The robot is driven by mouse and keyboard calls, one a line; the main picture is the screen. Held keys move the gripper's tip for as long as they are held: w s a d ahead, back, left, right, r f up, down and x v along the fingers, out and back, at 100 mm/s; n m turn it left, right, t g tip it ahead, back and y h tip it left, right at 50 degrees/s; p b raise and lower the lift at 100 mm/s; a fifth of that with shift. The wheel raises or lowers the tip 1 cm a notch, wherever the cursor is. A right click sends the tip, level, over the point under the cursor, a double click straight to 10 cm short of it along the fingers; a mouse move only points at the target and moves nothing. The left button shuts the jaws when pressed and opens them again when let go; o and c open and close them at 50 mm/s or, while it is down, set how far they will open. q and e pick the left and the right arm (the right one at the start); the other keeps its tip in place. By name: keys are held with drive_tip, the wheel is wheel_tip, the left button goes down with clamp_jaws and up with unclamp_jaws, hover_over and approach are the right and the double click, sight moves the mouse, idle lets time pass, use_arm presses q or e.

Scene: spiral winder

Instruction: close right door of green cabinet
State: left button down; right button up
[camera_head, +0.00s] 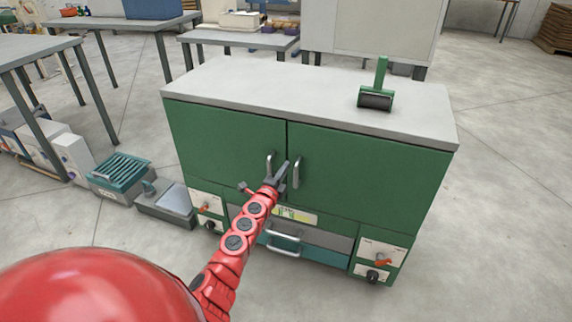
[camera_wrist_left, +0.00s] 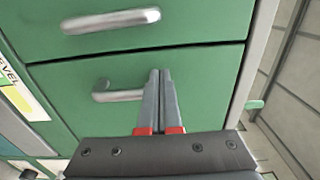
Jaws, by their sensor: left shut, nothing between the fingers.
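The green cabinet (camera_head: 215,140) with a grey top stands in the middle of the head view. Its right door (camera_head: 370,165) looks flush with the front, and the left door beside it also looks shut. The right door's handle (camera_head: 296,172) is an upright metal bar near the middle seam. My left gripper (camera_head: 284,172) is shut and empty in front of the doors, beside this handle. In the left wrist view, its closed fingers (camera_wrist_left: 161,74) point at the lower green panel, just beside a handle (camera_wrist_left: 118,94). Contact cannot be told. My right gripper is not in view.
A green-handled roller (camera_head: 376,98) lies on the cabinet top. Drawers with a metal handle (camera_head: 283,240) and control panels (camera_head: 381,257) sit below the doors. Grey and teal boxes (camera_head: 118,172) stand on the floor at left, near tables. The floor at right is clear.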

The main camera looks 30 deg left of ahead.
use_arm(q)
drive_tip(key=f+p+v, duration=0.1)
drive_tip(key=v, duration=0.9)
